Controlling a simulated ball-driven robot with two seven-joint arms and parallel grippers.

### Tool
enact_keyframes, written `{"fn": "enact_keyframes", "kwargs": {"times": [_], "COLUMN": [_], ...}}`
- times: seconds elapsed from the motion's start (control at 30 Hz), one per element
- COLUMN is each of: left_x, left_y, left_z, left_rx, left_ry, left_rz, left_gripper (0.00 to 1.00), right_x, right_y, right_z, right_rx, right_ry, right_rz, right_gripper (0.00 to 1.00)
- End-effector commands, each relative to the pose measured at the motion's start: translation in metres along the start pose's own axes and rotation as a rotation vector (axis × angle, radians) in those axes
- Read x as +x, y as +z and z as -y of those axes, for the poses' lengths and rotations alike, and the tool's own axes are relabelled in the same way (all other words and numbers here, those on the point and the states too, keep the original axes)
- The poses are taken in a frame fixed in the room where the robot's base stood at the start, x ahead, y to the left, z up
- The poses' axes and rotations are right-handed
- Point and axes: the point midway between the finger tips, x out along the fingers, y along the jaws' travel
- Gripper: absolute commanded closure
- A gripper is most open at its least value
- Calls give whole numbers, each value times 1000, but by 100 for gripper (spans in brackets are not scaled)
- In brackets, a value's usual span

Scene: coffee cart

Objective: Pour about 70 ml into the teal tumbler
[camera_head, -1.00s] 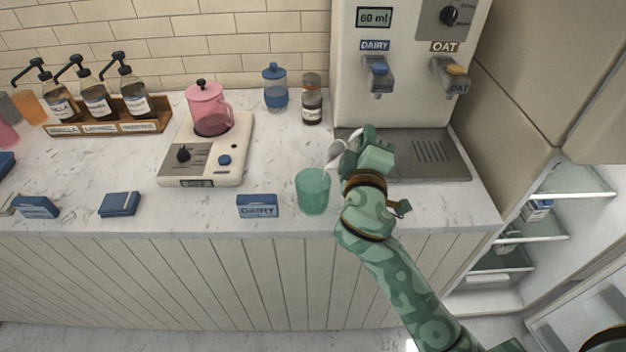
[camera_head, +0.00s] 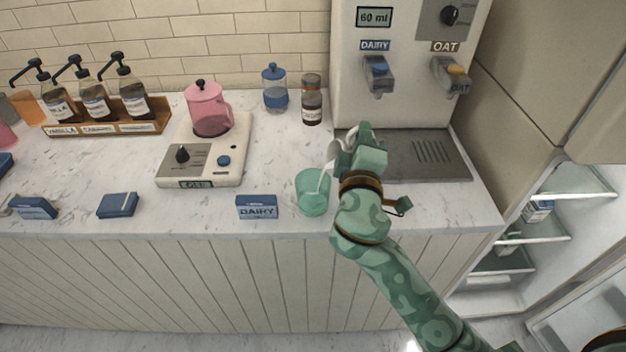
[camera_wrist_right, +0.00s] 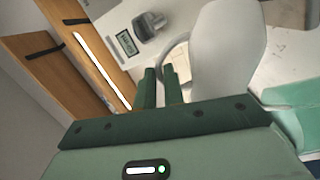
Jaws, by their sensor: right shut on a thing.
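The teal tumbler (camera_head: 311,199) stands upright near the counter's front edge, right of the DAIRY card. My right gripper (camera_head: 352,157) is just above and right of it, shut on the handle of a white pitcher (camera_head: 334,151). The pitcher is tilted toward the tumbler, mostly hidden behind the gripper. A pale streak, looking like a stream of milk (camera_head: 325,178), runs from its lip into the tumbler. The liquid level is unclear. In the right wrist view the pitcher (camera_wrist_right: 228,50) fills the area beside my fingers (camera_wrist_right: 161,88). My left gripper is out of view.
The dispenser (camera_head: 410,75) reads 60 ml, with a drip tray (camera_head: 440,160) below. A DAIRY card (camera_head: 257,207) stands close left of the tumbler. A brown bottle (camera_head: 312,100) and blue jar (camera_head: 275,90) stand behind. An open fridge is at right.

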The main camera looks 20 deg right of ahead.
Motion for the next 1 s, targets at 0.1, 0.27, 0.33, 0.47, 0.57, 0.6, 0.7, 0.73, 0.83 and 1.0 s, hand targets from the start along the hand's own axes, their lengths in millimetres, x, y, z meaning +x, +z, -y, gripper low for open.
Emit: {"fn": "enact_keyframes", "kwargs": {"times": [0.1,0.27,0.33,0.47,0.57,0.6,0.7,0.73,0.83,1.0], "left_x": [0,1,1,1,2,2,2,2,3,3], "left_y": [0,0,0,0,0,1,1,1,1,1], "left_z": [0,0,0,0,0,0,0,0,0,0], "left_rx": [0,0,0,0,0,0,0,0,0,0], "left_ry": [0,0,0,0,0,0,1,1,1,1], "left_rz": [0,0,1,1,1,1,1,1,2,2], "left_gripper": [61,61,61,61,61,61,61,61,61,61], "right_x": [0,0,0,-1,-1,-1,-1,-2,-2,-2], "right_y": [-1,-2,-2,-3,-3,-3,-4,-4,-6,-7], "right_z": [-1,-2,-2,-2,-2,-3,-3,-3,-3,-4], "right_rx": [-5,-14,-18,-28,-34,-37,-45,-48,-57,-71], "right_ry": [5,9,11,15,18,19,23,24,28,34], "right_rz": [-2,-3,-4,-5,-6,-7,-8,-9,-11,-14], "right_gripper": [100,100,100,100,100,100,100,100,100,100]}}
